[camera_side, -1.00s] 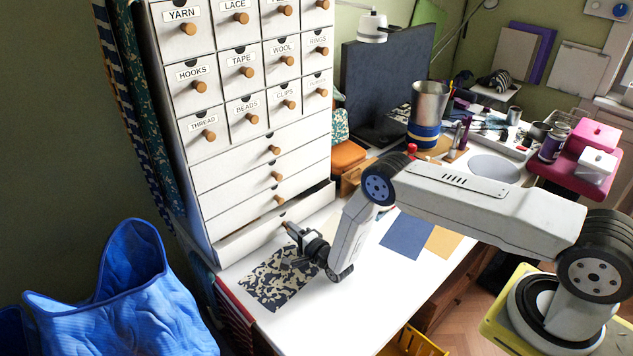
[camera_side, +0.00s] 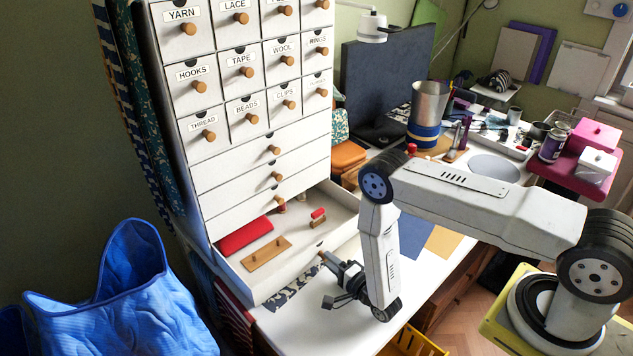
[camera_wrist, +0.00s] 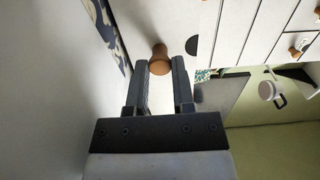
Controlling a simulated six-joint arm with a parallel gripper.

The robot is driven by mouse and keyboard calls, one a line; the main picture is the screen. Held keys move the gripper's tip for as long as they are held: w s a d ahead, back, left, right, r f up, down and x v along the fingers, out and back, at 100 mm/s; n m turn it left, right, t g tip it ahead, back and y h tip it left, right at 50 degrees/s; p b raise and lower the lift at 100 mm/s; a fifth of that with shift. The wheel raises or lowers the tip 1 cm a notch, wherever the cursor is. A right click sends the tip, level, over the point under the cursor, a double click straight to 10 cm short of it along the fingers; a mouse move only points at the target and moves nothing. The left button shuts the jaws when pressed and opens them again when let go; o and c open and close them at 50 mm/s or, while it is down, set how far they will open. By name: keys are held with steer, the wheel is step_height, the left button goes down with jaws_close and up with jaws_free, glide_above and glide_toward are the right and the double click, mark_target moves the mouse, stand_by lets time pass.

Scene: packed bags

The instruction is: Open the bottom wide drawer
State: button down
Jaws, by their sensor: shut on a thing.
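The bottom wide drawer (camera_side: 295,275) of the white cabinet (camera_side: 225,205) stands pulled well out in the side view, its inside showing. My gripper (camera_side: 327,262) is at its front, shut on the drawer's round wooden knob (camera_wrist: 159,60), which sits between the fingertips in the wrist view. The gripper (camera_wrist: 160,72) hides part of the drawer front in the side view. The other wide drawers above are closed.
In the drawer lie a red roll (camera_side: 244,236), a wooden piece with pegs (camera_side: 266,253) and small red and brown items (camera_side: 318,215). A patterned mat (camera_side: 290,292) lies under the drawer front. A blue bag (camera_side: 120,295) stands at the left. Bare white tabletop (camera_side: 300,325) is in front.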

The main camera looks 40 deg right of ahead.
steer(key=shift+s, duration=0.15)
steer(key=shift+c, duration=2.4)
jaws_free()
steer(key=shift+s, duration=0.1)
steer(key=shift+s, duration=0.85)
steer(key=s, duration=0.1)
steer(key=s+r, duration=0.1)
steer(key=s, duration=0.1)
step_height(320, 180, up, 6)
